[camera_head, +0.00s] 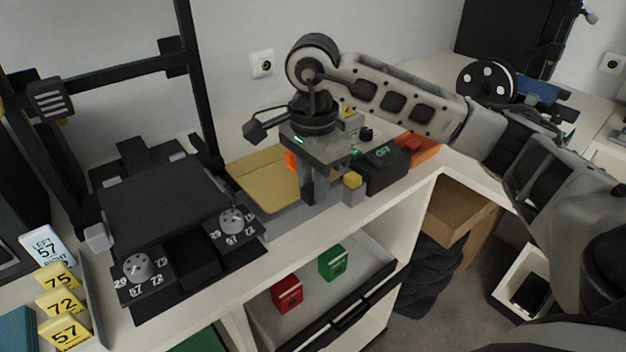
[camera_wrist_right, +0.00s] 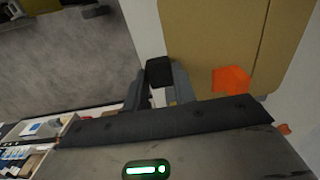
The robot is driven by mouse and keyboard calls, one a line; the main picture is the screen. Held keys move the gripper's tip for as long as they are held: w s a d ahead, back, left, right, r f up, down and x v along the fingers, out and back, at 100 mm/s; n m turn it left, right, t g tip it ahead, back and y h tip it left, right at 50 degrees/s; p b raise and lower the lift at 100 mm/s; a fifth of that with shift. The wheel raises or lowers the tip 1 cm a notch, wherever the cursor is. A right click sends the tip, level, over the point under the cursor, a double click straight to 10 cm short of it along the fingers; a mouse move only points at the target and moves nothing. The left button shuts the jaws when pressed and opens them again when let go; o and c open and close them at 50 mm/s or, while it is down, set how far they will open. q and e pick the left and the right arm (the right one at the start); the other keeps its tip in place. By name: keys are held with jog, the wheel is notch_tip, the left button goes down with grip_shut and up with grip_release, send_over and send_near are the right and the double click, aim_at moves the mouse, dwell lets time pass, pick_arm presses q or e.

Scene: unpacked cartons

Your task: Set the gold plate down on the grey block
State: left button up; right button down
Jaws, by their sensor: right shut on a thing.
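The gold plate (camera_head: 262,181) is flat and lies roughly level above the white counter, between the black printer and my right gripper. It fills the upper right of the right wrist view (camera_wrist_right: 212,35). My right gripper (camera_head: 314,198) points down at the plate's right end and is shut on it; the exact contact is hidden. In the wrist view its fingers (camera_wrist_right: 162,90) show by the plate's edge. A grey strip (camera_head: 290,222) shows along the plate's front side; I cannot tell whether it is the grey block or how far below the plate it lies. My left gripper is out of view.
A black printer (camera_head: 165,205) with dials stands left of the plate. A small grey piece with a yellow top (camera_head: 353,190) and a dark box with a green display (camera_head: 382,165) stand close right of my gripper. An open drawer below holds red (camera_head: 287,294) and green (camera_head: 333,263) boxes.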

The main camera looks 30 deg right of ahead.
jog(key=shift+f+b, duration=0.9)
jog(key=shift+f, duration=0.2)
jog(key=c, duration=1.1)
grip_release()
jog(key=shift+r, duration=0.1)
jog(key=shift+o, duration=0.2)
jog(key=shift+r+p, duration=1.05)
jog(key=shift+r, duration=0.6)
